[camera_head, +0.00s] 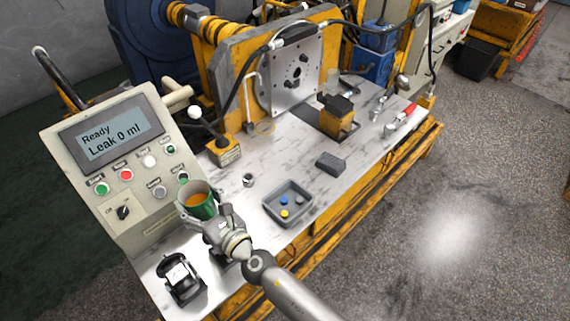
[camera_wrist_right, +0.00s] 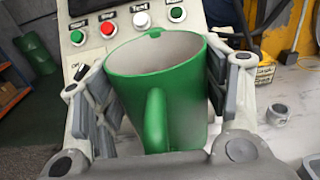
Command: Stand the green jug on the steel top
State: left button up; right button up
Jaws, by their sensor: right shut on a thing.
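The green jug (camera_head: 205,207) is in my right gripper (camera_head: 209,217), in front of the lower right of the control panel in the head view. Its mouth faces up, and orange shows inside it. In the right wrist view the jug (camera_wrist_right: 160,90) sits between the two grey fingers, handle towards the camera; its base is hidden. The right gripper is shut on it. The steel top (camera_head: 320,188) lies below and to the right; I cannot tell whether the jug touches it. My left gripper is not in view.
A grey tray (camera_head: 306,213) with small coloured pieces, a dark block (camera_head: 330,163) and a small metal ring (camera_head: 248,180) are on the steel top. A black device (camera_head: 180,279) is at the near left. Bare steel shows between the ring and the dark block.

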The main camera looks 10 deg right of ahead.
jog(key=shift+w+d+f+b, duration=0.25)
jog(key=shift+d+f+b, duration=1.35)
jog(key=shift+d+f, duration=0.6)
jog(key=shift+w+d+f+b, duration=0.3)
jog(key=shift+d+f+b, duration=1.35)
jog(key=shift+d+f, duration=0.6)
jog(key=shift+w+d+f+b, duration=0.25)
jog(key=shift+d+f+b, duration=1.35)
jog(key=shift+d+f, duration=0.6)
jog(key=shift+d+r, duration=0.15)
jog(key=shift+r, duration=0.1)
jog(key=shift+f, duration=0.15)
jog(key=o, duration=1.3)
